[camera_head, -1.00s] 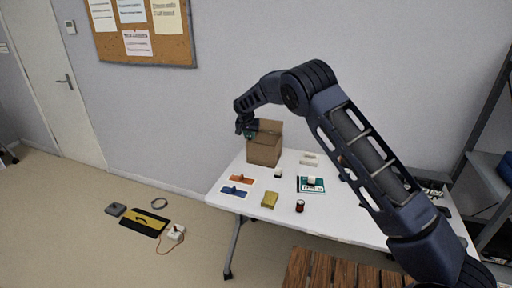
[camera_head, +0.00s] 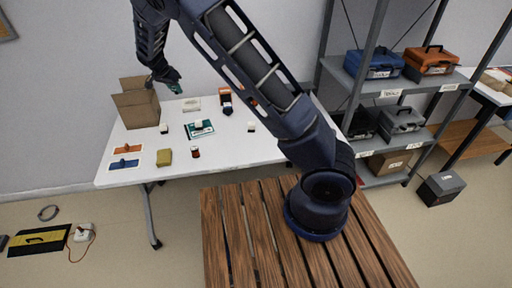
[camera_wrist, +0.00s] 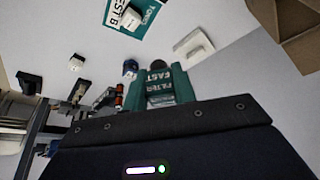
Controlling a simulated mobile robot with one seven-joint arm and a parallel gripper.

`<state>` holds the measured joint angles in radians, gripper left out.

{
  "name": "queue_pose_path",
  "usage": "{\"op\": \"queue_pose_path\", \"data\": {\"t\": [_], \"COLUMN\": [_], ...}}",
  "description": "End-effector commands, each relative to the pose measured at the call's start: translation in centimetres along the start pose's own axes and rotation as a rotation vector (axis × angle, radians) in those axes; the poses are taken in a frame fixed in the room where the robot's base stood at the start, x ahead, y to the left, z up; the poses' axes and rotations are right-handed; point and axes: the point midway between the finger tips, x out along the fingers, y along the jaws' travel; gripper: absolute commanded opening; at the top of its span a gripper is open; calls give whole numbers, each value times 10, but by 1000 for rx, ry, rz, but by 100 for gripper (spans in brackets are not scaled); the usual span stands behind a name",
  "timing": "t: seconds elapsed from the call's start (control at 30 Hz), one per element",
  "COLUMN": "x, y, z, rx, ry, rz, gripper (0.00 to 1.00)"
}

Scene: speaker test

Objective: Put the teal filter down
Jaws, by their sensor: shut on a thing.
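The teal filter (camera_wrist: 160,88) with white lettering shows at the middle of the wrist view, held at the end of my gripper (camera_wrist: 162,92). In the head view my gripper (camera_head: 172,84) hangs above the back of the white table (camera_head: 240,150), just right of the open cardboard box (camera_head: 138,106). A bit of teal shows at its tip. My gripper is shut on the filter, which looks clear of the tabletop. A teal sheet (camera_head: 208,130) with a white block on it lies on the table, nearer the front.
A white tray (camera_head: 191,105) lies right of the box. An orange device (camera_head: 225,100), a dark red jar (camera_head: 195,153), a yellow block (camera_head: 164,157), orange (camera_head: 127,149) and blue (camera_head: 124,164) mats are also on the table. Metal shelves (camera_head: 385,85) with toolboxes stand at right.

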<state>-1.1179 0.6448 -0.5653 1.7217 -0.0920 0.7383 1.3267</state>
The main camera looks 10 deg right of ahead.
Motion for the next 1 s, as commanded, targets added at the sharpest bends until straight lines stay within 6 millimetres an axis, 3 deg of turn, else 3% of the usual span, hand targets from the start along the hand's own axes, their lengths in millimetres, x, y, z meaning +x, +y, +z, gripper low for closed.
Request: {"op": "queue_pose_path", "data": {"t": [0.03, 0.33, 0.7, 0.83, 1.0], "x": [2, 15, 27, 29, 30], "y": [22, 149, 305, 342, 368], "z": [-7, -37, -36, -29, -23], "rx": [49, 365, 735, 824, 888], "ry": [-1, -2, -12, -15, -17], "rz": [20, 142, 295, 335, 364], "gripper": [5, 5, 5, 5, 5]}}
